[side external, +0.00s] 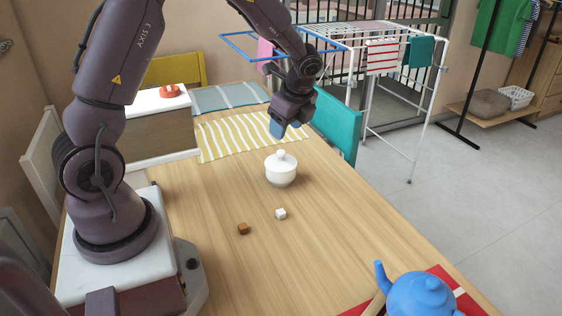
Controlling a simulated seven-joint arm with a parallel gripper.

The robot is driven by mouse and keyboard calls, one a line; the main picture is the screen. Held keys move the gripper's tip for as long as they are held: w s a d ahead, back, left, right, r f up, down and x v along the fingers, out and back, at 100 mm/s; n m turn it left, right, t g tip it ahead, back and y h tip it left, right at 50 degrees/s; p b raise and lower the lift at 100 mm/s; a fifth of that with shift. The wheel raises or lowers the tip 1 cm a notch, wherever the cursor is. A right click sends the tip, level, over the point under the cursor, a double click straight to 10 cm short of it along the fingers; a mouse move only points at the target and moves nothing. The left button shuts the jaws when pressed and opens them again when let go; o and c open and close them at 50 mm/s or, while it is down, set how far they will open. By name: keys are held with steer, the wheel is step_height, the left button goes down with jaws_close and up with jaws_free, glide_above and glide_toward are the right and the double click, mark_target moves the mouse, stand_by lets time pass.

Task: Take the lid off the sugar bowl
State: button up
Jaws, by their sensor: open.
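The white sugar bowl (281,175) stands upright on the wooden table. Its lid (281,158), white with a round knob on top, sits on the bowl. My gripper (284,130) has blue fingertips and hangs in the air above and behind the bowl, apart from the lid. It is open, and I see nothing between its fingers.
A white sugar cube (281,214) and a brown cube (243,229) lie in front of the bowl. A blue teapot (422,295) stands at the front right on a red cloth. A yellow-striped cloth (240,138) lies behind. The table (340,230) is clear right of the bowl.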

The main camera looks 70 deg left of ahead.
mark_target(281, 151)
steer(key=a+f+m, duration=0.1)
steer(key=f, duration=0.1)
steer(key=w+a+f+m, duration=0.1)
steer(key=f, duration=0.1)
steer(key=a+f+m, duration=0.1)
steer(key=f+m, duration=0.1)
steer(key=shift+w+a+f+t+y, duration=0.1)
steer(key=shift+w+a+t+y, duration=0.2)
steer(key=shift+a, duration=0.1)
steer(key=x, duration=0.5)
steer(key=shift+s+d+f, duration=0.1)
steer(key=shift+s+f, duration=0.05)
steer(key=shift+s, duration=0.05)
jaws_close()
